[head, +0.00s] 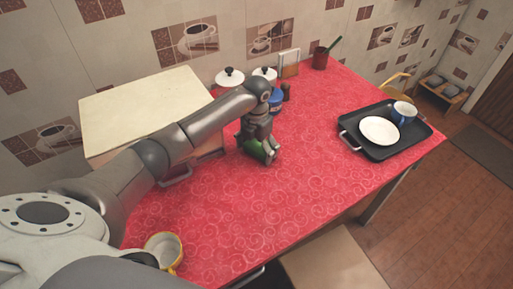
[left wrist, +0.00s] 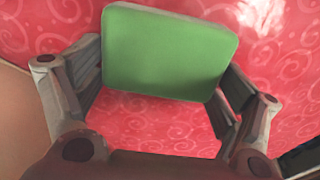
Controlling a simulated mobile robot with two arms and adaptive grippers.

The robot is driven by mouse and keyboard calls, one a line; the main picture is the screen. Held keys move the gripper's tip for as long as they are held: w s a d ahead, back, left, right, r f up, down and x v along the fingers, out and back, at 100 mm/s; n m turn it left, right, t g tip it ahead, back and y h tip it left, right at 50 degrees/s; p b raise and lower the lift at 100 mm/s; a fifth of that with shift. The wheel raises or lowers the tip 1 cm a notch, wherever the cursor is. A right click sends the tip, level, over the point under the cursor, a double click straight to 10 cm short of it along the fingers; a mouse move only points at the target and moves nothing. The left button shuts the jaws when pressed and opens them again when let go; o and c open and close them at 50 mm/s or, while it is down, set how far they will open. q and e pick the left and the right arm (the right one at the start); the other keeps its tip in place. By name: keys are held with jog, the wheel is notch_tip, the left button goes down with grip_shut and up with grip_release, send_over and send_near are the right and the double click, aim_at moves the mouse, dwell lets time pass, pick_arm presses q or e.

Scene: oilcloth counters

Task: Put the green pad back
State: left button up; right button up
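The green pad (left wrist: 168,52) is a rounded rectangular block in the left wrist view. My left gripper (left wrist: 165,60) has a finger against each side edge of it, with the pad filling the gap. In the head view, the pad (head: 251,148) shows partly behind my left gripper (head: 262,148), low over the red counter. The gripper hides part of it, and I cannot tell whether the pad touches the cloth. My right gripper is not in view.
The red-clothed counter (head: 300,185) is clear in its middle. A yellow mug (head: 163,250) stands near the front edge.

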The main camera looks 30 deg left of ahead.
aim_at(257, 147)
pick_arm(q)
jog(key=shift+o, duration=0.2)
jog(key=shift+r, duration=0.15)
notch_tip(257, 147, up, 12)
jog(key=b, duration=0.1)
dwell(0.4)
dwell(0.5)
